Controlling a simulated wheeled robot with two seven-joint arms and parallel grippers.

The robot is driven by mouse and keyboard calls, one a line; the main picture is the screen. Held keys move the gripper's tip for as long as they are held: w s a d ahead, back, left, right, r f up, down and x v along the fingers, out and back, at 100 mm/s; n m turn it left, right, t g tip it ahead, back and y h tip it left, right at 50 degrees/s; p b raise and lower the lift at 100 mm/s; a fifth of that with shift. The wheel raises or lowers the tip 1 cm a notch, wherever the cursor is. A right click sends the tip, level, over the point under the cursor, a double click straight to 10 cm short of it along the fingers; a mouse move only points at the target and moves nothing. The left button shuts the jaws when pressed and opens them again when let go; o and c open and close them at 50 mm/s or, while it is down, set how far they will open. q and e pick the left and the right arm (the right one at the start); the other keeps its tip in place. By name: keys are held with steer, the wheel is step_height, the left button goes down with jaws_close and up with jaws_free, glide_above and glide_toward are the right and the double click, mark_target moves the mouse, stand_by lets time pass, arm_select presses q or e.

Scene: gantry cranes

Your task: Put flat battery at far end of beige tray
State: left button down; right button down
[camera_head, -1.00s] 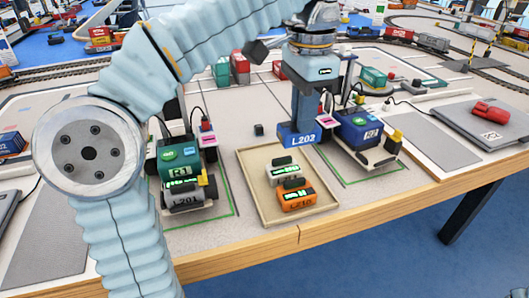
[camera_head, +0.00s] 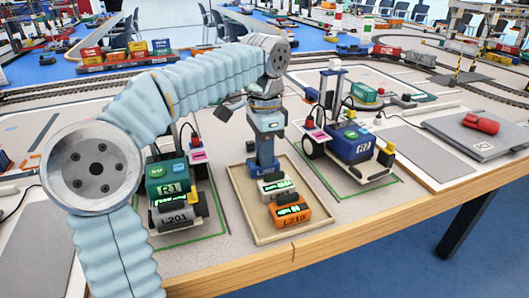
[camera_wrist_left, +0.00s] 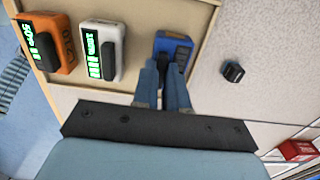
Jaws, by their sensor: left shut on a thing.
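My left gripper (camera_head: 263,168) points down over the far end of the beige tray (camera_head: 242,208). It is shut on a blue battery, which shows between the fingers in the left wrist view (camera_wrist_left: 172,44); no lit bars are visible on it. In the head view the gripper mostly hides this battery. The battery is over or in the tray's far end; I cannot tell whether it touches the floor. A white battery (camera_head: 277,187) and an orange battery (camera_head: 289,212), both with green displays, sit in the tray's nearer part. My right gripper is not in view.
Vehicle R1 (camera_head: 170,178) with a grey battery L201 (camera_head: 172,216) stands left of the tray. Vehicle R2 (camera_head: 352,146) stands to the right. A small black block (camera_wrist_left: 232,72) lies just beyond the tray. A grey pad with a red object (camera_head: 481,123) is far right.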

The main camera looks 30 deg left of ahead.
arm_select(q)
steer(key=c, duration=1.6)
jaws_free()
steer(key=shift+f, duration=0.1)
steer(key=o, duration=0.4)
steer(key=shift+o, duration=0.2)
step_height(320, 180, up, 12)
steer(key=p, duration=0.3)
